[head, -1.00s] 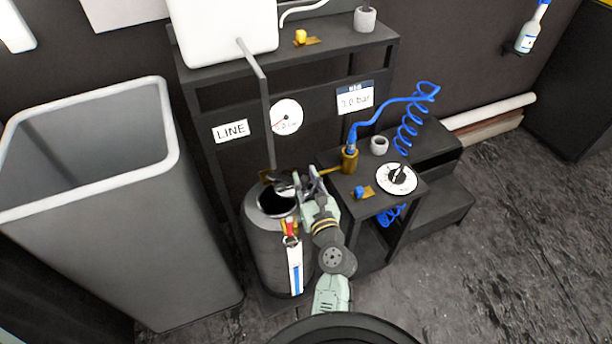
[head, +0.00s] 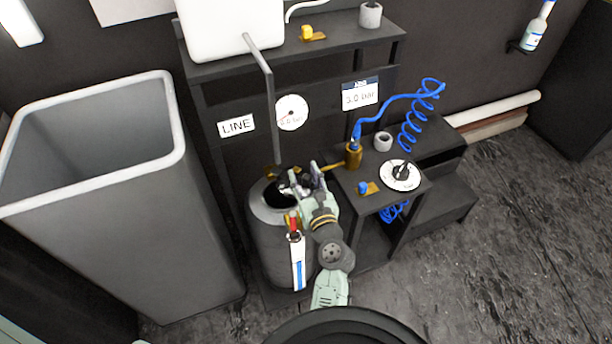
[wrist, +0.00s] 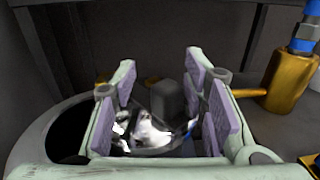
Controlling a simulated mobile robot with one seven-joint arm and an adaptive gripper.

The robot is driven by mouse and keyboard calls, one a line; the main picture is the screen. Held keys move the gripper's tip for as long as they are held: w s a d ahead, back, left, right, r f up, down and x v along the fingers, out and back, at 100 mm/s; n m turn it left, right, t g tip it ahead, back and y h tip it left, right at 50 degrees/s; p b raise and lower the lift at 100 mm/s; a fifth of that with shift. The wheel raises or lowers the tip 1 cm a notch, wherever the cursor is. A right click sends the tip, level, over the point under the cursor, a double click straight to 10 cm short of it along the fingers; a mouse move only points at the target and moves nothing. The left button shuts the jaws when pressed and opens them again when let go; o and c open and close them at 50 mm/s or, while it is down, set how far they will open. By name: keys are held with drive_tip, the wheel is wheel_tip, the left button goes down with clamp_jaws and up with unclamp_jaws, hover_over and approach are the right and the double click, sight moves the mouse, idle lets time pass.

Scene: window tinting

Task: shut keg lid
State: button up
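The keg (head: 266,252) is a dark grey cylinder standing below the shelf, with its round mouth at the top partly uncovered and dark inside. A shiny metal piece, apparently the lid (head: 291,187), shows at the back right of the mouth. In the wrist view this lid (wrist: 150,132) lies between my fingers, with a dark upright block behind it. My gripper (head: 305,181) is over the right rim of the keg. In the wrist view my gripper (wrist: 163,105) has its purple pads spread well apart. Whether a pad touches the lid is unclear.
A brass fitting (head: 353,156) with a blue coiled hose stands right of my gripper, beside a white dial (head: 401,175). A metal pipe (head: 268,105) hangs down behind the keg. A large grey bin (head: 190,230) stands left. A tag hangs on the keg's front.

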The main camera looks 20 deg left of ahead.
sight(306, 176)
drive_tip(key=shift+d, duration=0.1)
drive_tip(key=shift+r, duration=0.1)
wheel_tip(306, 176, up, 10)
drive_tip(key=shift+f, duration=0.1)
drive_tip(key=shift+c, duration=0.4)
